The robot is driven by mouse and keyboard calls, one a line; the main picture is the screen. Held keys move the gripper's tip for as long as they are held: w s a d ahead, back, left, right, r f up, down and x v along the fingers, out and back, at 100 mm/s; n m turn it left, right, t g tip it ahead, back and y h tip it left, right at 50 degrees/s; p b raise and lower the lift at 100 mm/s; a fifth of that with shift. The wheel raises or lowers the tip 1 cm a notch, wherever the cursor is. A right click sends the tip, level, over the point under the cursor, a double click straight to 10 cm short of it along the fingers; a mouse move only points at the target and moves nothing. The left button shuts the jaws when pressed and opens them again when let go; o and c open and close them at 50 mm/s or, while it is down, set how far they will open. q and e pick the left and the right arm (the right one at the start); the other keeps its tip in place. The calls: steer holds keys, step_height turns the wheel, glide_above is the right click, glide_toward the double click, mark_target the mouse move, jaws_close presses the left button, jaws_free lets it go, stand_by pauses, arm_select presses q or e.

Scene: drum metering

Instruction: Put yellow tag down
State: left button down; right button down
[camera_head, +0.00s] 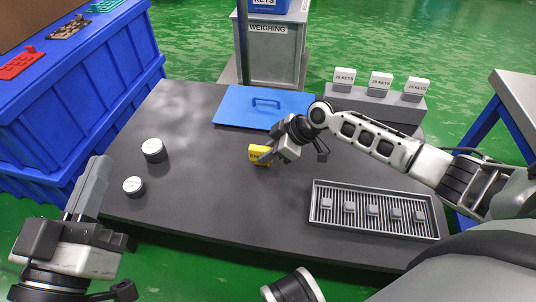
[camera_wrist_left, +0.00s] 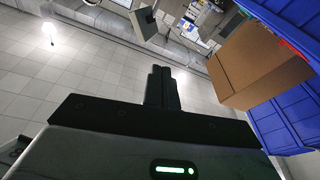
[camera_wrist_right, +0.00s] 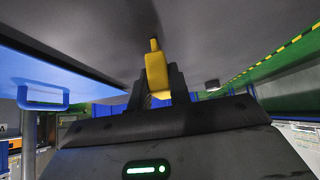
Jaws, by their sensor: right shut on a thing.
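The yellow tag (camera_head: 259,154) is at the middle of the dark table (camera_head: 215,195). My right gripper (camera_head: 271,156) is shut on it, reaching in from the right. In the right wrist view the yellow tag (camera_wrist_right: 157,72) stands between the fingers (camera_wrist_right: 160,85), its far end close to the dark tabletop. I cannot tell whether the tag touches the table. My left gripper (camera_head: 88,188) is off the table's front left side, pointing up. In the left wrist view its fingers (camera_wrist_left: 162,88) are together with nothing between them.
A blue panel with a handle (camera_head: 235,107) lies behind the tag. A grey tray (camera_head: 328,223) with several small blocks is at the front right. Two white-topped round weights (camera_head: 153,148) (camera_head: 134,186) stand at the left. White "KEYS" blocks (camera_head: 381,80) stand at the back right.

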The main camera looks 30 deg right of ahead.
steer(key=c, duration=1.3)
jaws_free()
arm_select(q)
steer(key=shift+r, duration=0.1)
arm_select(e)
steer(key=shift+r, duration=0.1)
arm_select(q)
steer(key=shift+s+d+f+n+g+y+p, duration=0.1)
steer(key=shift+s+f+n+g+y+p, duration=0.25)
steer(key=shift+f+g+p, duration=0.35)
steer(key=shift+s+d+f+n+g+y+p, duration=0.1)
steer(key=shift+s+f+n+g+y+p, duration=0.25)
steer(key=shift+f+p, duration=0.55)
steer(key=shift+s+f+n+g+y+p, duration=0.2)
steer(key=shift+s+f+n+g+p, duration=0.2)
steer(key=shift+f+g+p, duration=0.4)
arm_select(e)
steer(key=v, duration=1.2)
